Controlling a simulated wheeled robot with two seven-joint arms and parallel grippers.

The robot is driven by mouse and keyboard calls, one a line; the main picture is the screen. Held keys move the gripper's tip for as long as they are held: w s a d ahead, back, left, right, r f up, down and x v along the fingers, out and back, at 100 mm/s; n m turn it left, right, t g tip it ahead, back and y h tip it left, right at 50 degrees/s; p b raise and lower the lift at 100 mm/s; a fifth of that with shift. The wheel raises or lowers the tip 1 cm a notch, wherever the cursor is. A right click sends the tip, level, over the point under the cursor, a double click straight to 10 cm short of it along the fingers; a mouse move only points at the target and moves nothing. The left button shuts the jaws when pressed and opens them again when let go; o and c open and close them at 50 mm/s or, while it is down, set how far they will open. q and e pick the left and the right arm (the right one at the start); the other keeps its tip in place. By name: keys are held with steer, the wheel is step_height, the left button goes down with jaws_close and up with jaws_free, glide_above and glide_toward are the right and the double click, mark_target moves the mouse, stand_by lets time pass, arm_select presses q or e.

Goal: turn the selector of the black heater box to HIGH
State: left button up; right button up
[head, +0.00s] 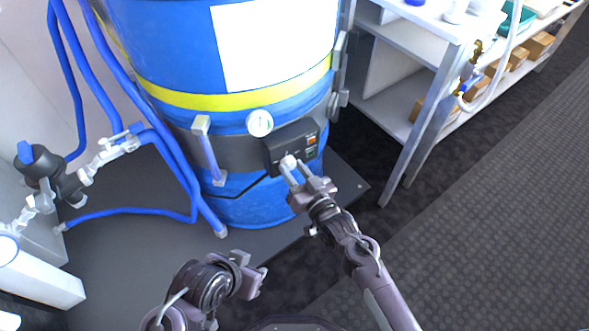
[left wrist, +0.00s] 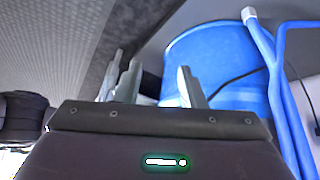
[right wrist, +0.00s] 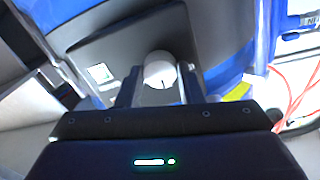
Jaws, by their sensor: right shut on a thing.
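The black heater box (head: 291,146) is strapped to the side of the blue drum, with small lit switches at its right. Its selector is a round white knob (head: 289,161) on the front face. My right gripper (head: 291,169) is at the box with its fingers closed on the knob. In the right wrist view the knob (right wrist: 160,70) sits between the two fingers, with a dark mark on its face. The selector's labels are too small to read. My left gripper (head: 256,279) is low in front of the drum, away from the box. In the left wrist view its fingers (left wrist: 158,84) are apart and empty.
The blue drum (head: 245,205) stands on a dark platform (head: 130,260). A round gauge (head: 259,122) is above the box. Blue hoses (head: 180,160) and a valve (head: 50,170) are at left. A shelf rack (head: 440,60) stands at right; the floor before it is clear.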

steer(key=shift+m, duration=0.3)
steer(key=shift+r+m+p, duration=0.1)
steer(key=shift+m+p, duration=0.2)
steer(key=shift+p, duration=0.2)
steer(key=shift+m+p, duration=0.6)
steer(key=shift+m, duration=0.2)
steer(key=m+p, duration=0.1)
steer(key=m, duration=0.1)
steer(key=shift+m+p, duration=0.3)
steer(key=shift+p, duration=0.1)
arm_select(q)
steer(key=s+a+r+n+g+y+p, duration=0.1)
steer(key=s+a+r+g+y+p, duration=0.2)
steer(key=a, duration=0.4)
arm_select(e)
steer(key=m+b, duration=0.1)
steer(key=m, duration=0.2)
arm_select(q)
step_height(320, 180, down, 6)
steer(key=p, duration=0.1)
steer(key=shift+w+n+g, duration=0.3)
steer(key=shift+w+g, duration=0.1)
steer(key=shift+w, duration=0.05)
arm_select(e)
steer(key=shift+m, duration=1.7)
steer(key=shift+f, duration=0.2)
steer(key=o, duration=1)
steer(key=shift+c, duration=0.2)
